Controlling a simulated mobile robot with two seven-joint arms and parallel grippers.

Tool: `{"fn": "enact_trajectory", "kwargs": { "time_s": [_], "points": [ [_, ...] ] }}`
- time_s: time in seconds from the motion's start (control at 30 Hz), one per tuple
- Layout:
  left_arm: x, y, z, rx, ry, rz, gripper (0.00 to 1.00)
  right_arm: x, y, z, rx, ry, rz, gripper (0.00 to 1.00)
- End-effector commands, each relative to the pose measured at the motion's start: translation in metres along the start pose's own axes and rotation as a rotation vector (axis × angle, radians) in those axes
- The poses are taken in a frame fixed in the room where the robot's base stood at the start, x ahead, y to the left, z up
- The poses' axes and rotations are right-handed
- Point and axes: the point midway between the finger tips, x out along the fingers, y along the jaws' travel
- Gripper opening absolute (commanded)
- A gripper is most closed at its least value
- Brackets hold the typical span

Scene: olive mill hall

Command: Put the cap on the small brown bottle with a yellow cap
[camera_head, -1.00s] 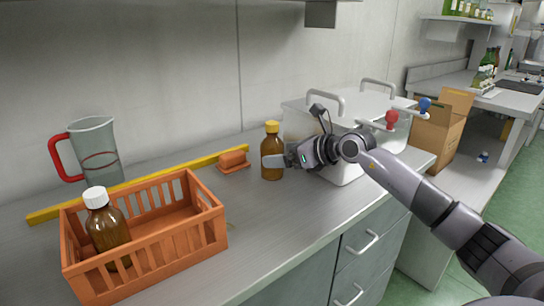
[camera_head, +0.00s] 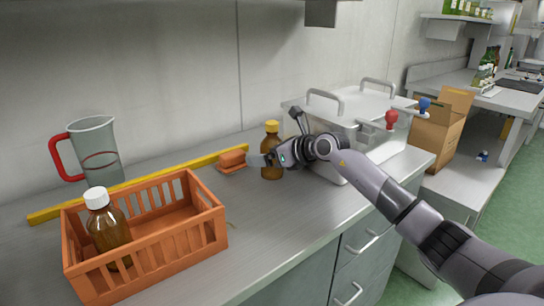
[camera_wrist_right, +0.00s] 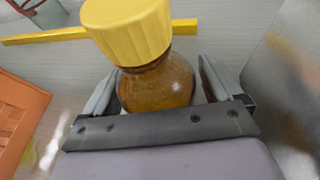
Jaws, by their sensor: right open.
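The small brown bottle (camera_head: 271,168) stands upright on the steel counter, just left of the clear bin. Its yellow cap (camera_head: 272,127) sits on top of the neck; I cannot tell how tightly. In the right wrist view the cap (camera_wrist_right: 127,27) is close to the camera, above the bottle's brown shoulder (camera_wrist_right: 157,88). My right gripper (camera_wrist_right: 157,82) is open, with one finger on each side of the bottle, below the cap. In the head view the right gripper (camera_head: 268,158) is at the bottle's mid-height and partly covers it. My left gripper is not in view.
An orange crate (camera_head: 175,244) holds a larger brown bottle (camera_head: 108,232) with a white cap. A jug (camera_head: 94,150), a yellow strip (camera_head: 140,183) and an orange brush-like block (camera_head: 232,160) lie behind. The clear bin (camera_head: 375,150) stands close on the right.

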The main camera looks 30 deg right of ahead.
Motion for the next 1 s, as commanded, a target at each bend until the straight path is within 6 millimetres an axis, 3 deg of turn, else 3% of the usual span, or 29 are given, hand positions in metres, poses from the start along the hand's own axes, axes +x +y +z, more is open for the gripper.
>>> {"fn": "enact_trajectory", "kwargs": {
  "time_s": [0.23, 0.4, 0.47, 0.77, 1.0],
  "points": [
    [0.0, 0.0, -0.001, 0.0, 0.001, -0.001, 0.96, 0.0, 0.0, 0.0, 0.0, 0.001, 0.0, 0.92],
    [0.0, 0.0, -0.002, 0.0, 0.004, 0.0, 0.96, 0.0, 0.0, -0.001, 0.0, 0.001, 0.0, 0.37],
    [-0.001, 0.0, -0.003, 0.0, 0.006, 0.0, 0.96, 0.0, 0.0, -0.001, 0.0, 0.001, 0.0, 0.2],
    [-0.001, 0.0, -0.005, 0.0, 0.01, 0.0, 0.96, -0.002, 0.0, 0.004, -0.001, -0.004, 0.0, 0.2],
    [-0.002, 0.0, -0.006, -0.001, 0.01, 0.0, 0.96, -0.011, -0.001, 0.026, -0.002, -0.007, -0.001, 0.2]
  ]
}}
